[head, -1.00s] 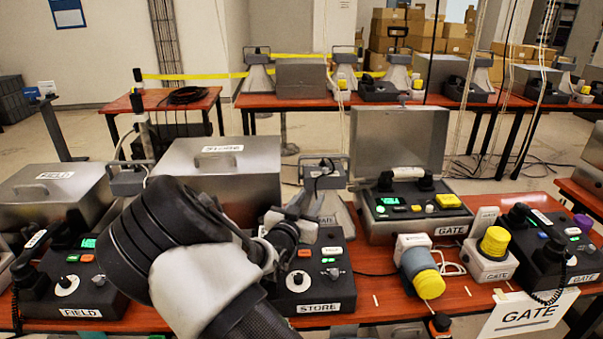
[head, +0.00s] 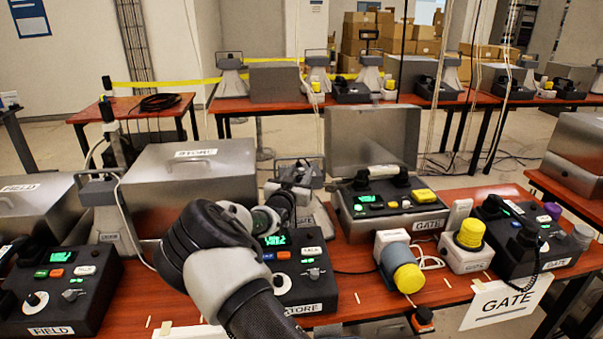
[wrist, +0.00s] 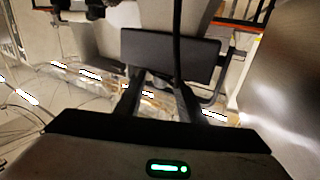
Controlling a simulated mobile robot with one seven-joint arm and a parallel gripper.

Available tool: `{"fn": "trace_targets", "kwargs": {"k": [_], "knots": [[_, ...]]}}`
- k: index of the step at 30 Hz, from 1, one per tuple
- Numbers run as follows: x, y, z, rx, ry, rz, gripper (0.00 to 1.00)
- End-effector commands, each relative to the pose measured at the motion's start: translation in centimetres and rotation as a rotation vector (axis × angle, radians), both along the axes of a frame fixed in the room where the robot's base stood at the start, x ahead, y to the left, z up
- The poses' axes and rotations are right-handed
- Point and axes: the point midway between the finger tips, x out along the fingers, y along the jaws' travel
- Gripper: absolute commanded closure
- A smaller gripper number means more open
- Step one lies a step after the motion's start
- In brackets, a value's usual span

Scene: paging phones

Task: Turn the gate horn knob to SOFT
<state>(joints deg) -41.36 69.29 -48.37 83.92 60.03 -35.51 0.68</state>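A black GATE phone unit (head: 540,240) stands at the right end of the front table. An open metal case (head: 372,140) holds a panel marked GATE (head: 430,224), with a handset, green display and yellow button. I cannot make out a knob marked SOFT or any setting on the GATE equipment. My gripper (head: 300,172) is left of the open GATE case, above and behind the STORE unit (head: 305,285), which my arm partly hides. In the wrist view its two dark fingers (wrist: 160,92) stand apart with nothing seen held; a dark flat panel (wrist: 170,55) lies ahead.
The FIELD unit (head: 60,290) is at left, beside a grey horn (head: 110,215). A closed metal case (head: 190,190) stands behind. Back tables hold more horns and cases. Thin cables hang down.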

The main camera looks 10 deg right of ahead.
Motion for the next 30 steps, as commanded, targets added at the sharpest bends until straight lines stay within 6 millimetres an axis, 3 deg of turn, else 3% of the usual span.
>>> {"fn": "trace_targets", "kwargs": {"k": [5, 14, 21, 30], "knots": [[1.3, -0.58, -0.07, 0.0, 0.0, 0.001, 0.65], [1.49, -0.69, -0.03, 0.0, 0.001, 0.001, 0.65], [1.47, -0.68, -0.03, 0.0, 0.001, 0.001, 1.0], [1.45, -0.77, -0.04, 0.0, 0.0, 0.021, 1.0]]}}
